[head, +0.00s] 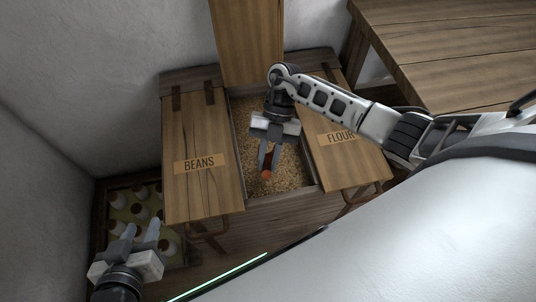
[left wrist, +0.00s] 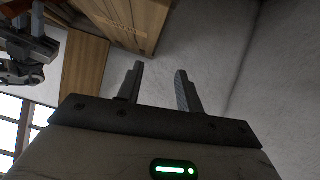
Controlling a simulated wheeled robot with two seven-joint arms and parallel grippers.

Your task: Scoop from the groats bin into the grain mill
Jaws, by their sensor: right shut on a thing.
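The open groats bin (head: 287,181) lies between the BEANS and FLOUR lids, filled with brown grain. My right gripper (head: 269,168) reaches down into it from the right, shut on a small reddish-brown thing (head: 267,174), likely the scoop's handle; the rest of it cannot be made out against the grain. My left gripper (head: 141,232) is open and empty at the lower left, in front of the bins; its spread fingers also show in the left wrist view (left wrist: 160,88). I cannot make out the grain mill in either view.
The BEANS lid (head: 200,130) and FLOUR lid (head: 350,150) are closed on either side. A raised wooden lid (head: 250,40) stands behind the open bin. A wooden table (head: 450,45) is at the upper right. A crate of several pale-topped bottles (head: 118,200) stands at the left wall.

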